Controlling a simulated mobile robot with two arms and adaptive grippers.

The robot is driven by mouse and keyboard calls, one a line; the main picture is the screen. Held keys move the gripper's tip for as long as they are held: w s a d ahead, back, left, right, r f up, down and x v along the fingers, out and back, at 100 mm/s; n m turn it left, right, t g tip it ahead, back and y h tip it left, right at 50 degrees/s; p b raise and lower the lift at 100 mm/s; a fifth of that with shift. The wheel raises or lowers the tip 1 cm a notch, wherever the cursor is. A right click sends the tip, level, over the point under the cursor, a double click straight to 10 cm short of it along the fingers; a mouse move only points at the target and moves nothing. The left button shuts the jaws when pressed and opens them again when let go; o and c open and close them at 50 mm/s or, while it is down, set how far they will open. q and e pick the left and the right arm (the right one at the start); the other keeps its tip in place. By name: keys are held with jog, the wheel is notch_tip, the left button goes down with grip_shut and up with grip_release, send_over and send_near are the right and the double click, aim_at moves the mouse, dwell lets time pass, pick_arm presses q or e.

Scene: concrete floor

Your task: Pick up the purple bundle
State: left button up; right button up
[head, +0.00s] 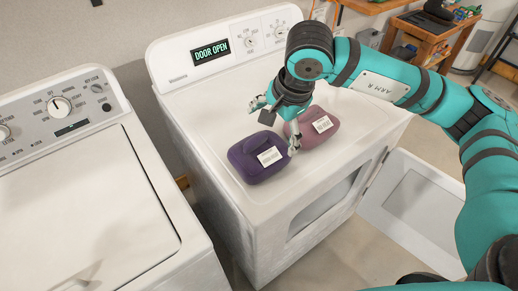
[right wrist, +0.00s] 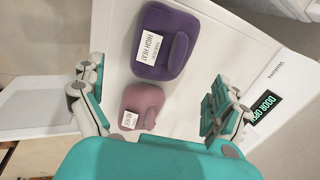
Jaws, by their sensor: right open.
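The purple bundle (head: 247,165) lies on the white dryer top near its left front part, with a white tag on it. In the right wrist view the purple bundle (right wrist: 172,32) is ahead of the fingers, and its tag reads "HIGH HEAT". My right gripper (head: 274,124) is open and empty above the dryer top, its fingers spread near the two bundles. In the right wrist view, my right gripper (right wrist: 157,78) has a finger on each side, with the pink bundle between them lower down. My left gripper is not in view.
A pink bundle (head: 329,122) with a white tag sits close beside the purple one. The dryer (head: 220,95) display reads "DOOR OPEN", and its door (head: 412,200) hangs open at the right. A washer (head: 85,200) stands at the left. A wooden workbench (head: 425,38) is behind.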

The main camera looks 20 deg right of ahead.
jog(key=p, duration=0.2)
send_over(265, 151)
jog(key=s, duration=0.2)
jog(key=x, duration=0.2)
jog(key=s+x, duration=0.1)
jog(key=x, duration=0.3)
jog(key=shift+s+d+f, duration=0.15)
jog(key=shift+d+f, duration=0.2)
jog(key=shift+f, duration=0.05)
jog(key=p+x, duration=0.1)
jog(key=x, duration=0.1)
jog(key=p+x, duration=0.1)
jog(key=x, duration=0.1)
jog(key=shift+d+f+p, duration=0.25)
jog(key=shift+f+p, duration=0.05)
jog(key=shift+f, duration=0.05)
jog(key=shift+w+f, duration=0.2)
jog(key=shift+f, duration=0.15)
jog(key=shift+c, duration=0.4)
jog(key=shift+s, duration=0.1)
jog(key=c, duration=1.4)
